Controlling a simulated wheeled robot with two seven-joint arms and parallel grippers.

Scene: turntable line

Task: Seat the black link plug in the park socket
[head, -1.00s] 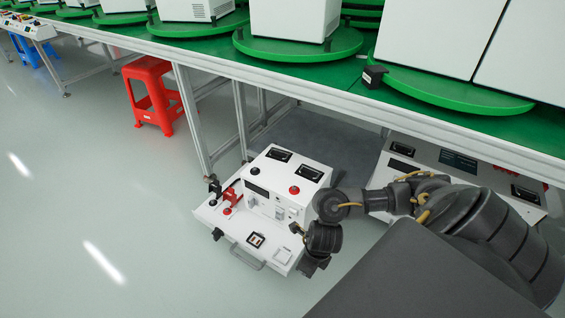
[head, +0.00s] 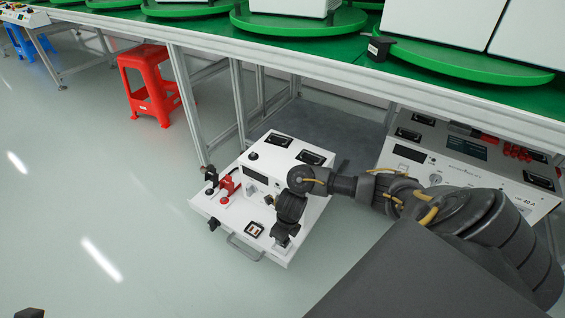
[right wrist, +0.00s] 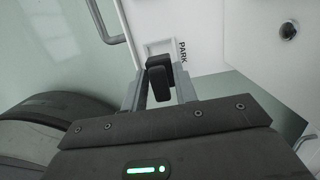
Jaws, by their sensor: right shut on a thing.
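My right gripper (right wrist: 157,92) is shut on the black link plug (right wrist: 158,76) in the right wrist view. The plug is between the two grey fingers, over the pale outlined park socket (right wrist: 151,48) beside the word PARK. The plug covers most of the socket, and I cannot tell whether it touches or has entered it. In the head view the right gripper (head: 284,236) points down at the front right of the white unit's shelf, hiding that spot. My left gripper does not show clearly.
The white unit (head: 240,205) has a front handle (head: 243,249), a red lever (head: 229,187) and a dark framed socket (head: 254,230) left of my gripper. The green-topped line table (head: 300,50) stands behind.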

